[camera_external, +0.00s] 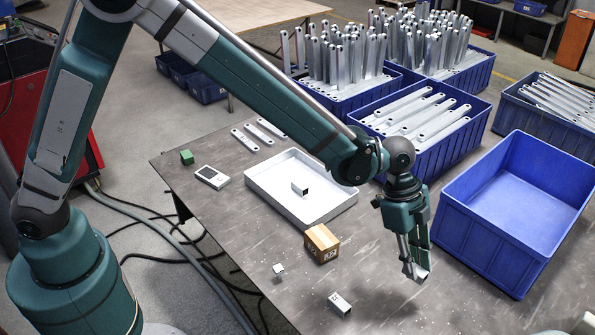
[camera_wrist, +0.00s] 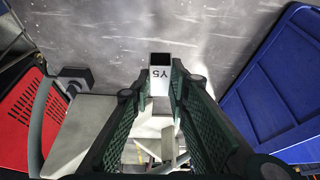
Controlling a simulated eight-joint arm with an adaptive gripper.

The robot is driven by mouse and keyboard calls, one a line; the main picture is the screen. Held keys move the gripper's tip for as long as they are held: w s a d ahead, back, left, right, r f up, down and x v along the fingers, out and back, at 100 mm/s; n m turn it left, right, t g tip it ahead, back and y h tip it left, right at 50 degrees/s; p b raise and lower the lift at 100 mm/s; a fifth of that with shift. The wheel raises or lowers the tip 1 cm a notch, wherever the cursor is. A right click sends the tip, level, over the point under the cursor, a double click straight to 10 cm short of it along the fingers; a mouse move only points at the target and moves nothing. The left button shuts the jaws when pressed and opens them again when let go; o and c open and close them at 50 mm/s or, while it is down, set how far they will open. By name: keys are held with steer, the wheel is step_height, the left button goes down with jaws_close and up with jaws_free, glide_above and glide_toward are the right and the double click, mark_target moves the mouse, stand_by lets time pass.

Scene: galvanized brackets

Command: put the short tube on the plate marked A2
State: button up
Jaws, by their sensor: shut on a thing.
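My gripper (camera_external: 415,272) is above the right front part of the table. It is shut on a short metal square tube with a dark open end. Another short tube (camera_external: 340,304) lies on the table to the left of and nearer than my gripper, with a mark too small to read. A similar short piece (camera_external: 300,189) lies in the white tray (camera_external: 262,195). I cannot make out a plate marked A2 in either view.
A cardboard box (camera_external: 322,243) and a small pale block (camera_external: 279,271) stand on the table. An empty blue bin (camera_external: 470,218) is right of my gripper; filled bins (camera_external: 420,155) stand behind.

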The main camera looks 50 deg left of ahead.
steer(key=w+a+r+n, duration=0.1)
steer(key=w+a, duration=0.2)
steer(key=a, duration=1.8)
steer(key=w+a+n, duration=0.1)
steer(key=w+a, duration=0.2)
steer(key=a, duration=1.8)
steer(key=r+n+t+p, duration=0.1)
steer(key=n+p, duration=0.1)
glide_above(214, 176)
steer(key=a, duration=0.2)
steer(key=shift+s+d+y, duration=0.15)
steer(key=shift+s+y, duration=0.15)
steer(key=shift+f+b, duration=0.95)
steer(key=shift+f, duration=2.1)
steer(key=shift+f+b, duration=0.55)
steer(key=shift+f, duration=1.35)
